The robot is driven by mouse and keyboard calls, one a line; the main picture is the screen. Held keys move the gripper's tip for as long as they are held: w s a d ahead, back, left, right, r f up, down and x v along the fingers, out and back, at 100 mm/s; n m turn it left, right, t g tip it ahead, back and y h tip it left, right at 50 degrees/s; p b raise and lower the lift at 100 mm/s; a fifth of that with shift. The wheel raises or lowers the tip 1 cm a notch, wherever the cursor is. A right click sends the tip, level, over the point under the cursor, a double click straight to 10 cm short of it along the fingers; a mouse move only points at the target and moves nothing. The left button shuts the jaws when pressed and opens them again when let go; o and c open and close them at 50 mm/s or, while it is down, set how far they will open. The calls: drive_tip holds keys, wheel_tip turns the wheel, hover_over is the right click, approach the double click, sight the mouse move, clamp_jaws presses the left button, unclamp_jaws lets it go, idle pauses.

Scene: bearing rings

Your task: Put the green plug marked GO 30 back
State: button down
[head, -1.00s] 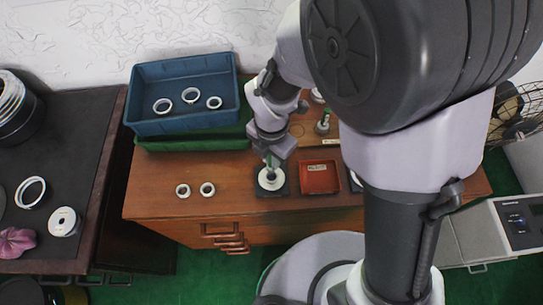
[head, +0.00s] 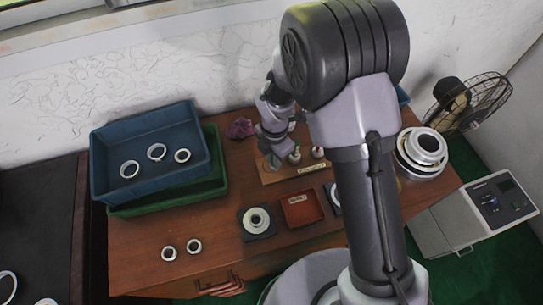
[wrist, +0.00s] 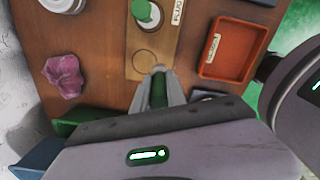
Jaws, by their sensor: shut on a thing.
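My gripper (wrist: 159,72) is shut on a green plug (wrist: 158,92), which shows between the fingers in the wrist view; its marking is not readable. The gripper is over the near end of the wooden plug board (wrist: 138,44), close to an empty outlined circle (wrist: 146,64). Another green-topped plug (wrist: 142,12) stands farther along the board, beside a label. In the head view the board (head: 283,177) lies behind the red tray, and my arm partly hides it. A ring (head: 257,219) sits on a black pad (head: 246,231) at the front.
The red tray (head: 302,209) is right of the pad. A blue bin (head: 150,183) with several rings sits in a green bin (head: 216,180) at left. Two small rings (head: 169,252) (head: 194,246) lie at front left. A pink crumpled thing (wrist: 62,77) lies near the board.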

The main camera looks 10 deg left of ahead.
drive_tip(key=w, duration=0.1)
drive_tip(key=w+a, duration=0.1)
drive_tip(key=shift+w+a+f, duration=0.2)
drive_tip(key=shift+w+a, duration=0.05)
drive_tip(key=shift+w, duration=0.15)
drive_tip(key=shift+w+f+b, duration=0.1)
drive_tip(key=shift+f+b, duration=0.65)
drive_tip(key=shift+f, duration=0.95)
drive_tip(key=shift+f, duration=0.2)
drive_tip(key=c, duration=1.3)
unclamp_jaws()
drive_tip(key=shift+c, duration=0.2)
drive_tip(key=shift+r, duration=0.1)
